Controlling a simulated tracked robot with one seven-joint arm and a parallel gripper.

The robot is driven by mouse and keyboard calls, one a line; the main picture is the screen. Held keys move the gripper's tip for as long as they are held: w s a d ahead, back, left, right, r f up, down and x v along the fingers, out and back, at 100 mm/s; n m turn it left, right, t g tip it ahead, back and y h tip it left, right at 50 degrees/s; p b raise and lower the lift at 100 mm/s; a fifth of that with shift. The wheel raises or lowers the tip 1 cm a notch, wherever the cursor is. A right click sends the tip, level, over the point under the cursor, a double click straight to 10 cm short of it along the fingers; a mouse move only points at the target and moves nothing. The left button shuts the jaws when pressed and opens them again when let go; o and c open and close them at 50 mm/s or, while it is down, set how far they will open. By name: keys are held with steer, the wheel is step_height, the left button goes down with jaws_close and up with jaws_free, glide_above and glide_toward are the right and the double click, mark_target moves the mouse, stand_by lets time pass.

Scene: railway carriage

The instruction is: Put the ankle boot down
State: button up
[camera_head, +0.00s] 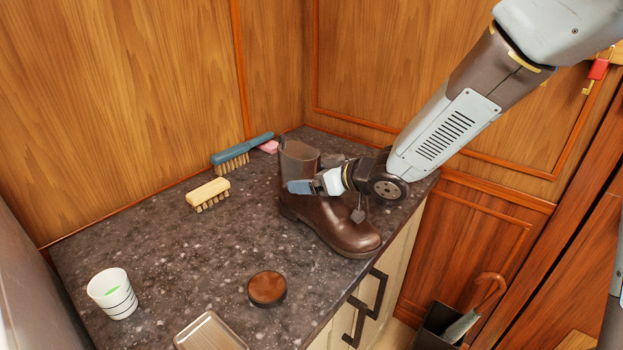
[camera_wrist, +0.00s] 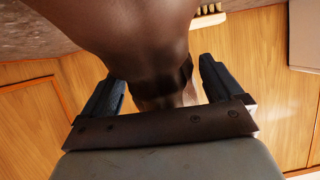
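The ankle boot (camera_head: 335,222) is brown leather and stands upright on the dark speckled counter (camera_head: 215,260), toe toward the front right edge. I cannot tell whether its sole bears fully on the counter. My gripper (camera_head: 305,186) reaches in from the right at the boot's shaft, with one blue-grey finger on the near side. The far finger is mostly hidden in the head view.
A blue-handled brush (camera_head: 240,151), a pink block (camera_head: 269,146) and a wooden brush (camera_head: 208,193) lie behind the boot to the left. A round brown tin (camera_head: 267,288), a metal tray (camera_head: 210,333) and a white cup (camera_head: 113,293) stand in front. Wood walls close off the back.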

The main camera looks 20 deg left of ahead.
steer(key=shift+o, duration=0.4)
steer(key=shift+d, duration=0.15)
steer(key=shift+d+r, duration=0.1)
steer(key=shift+d, duration=0.1)
steer(key=v, duration=1.3)
steer(key=shift+s, duration=0.1)
steer(key=shift+c, duration=0.4)
jaws_close()
stand_by(0.6)
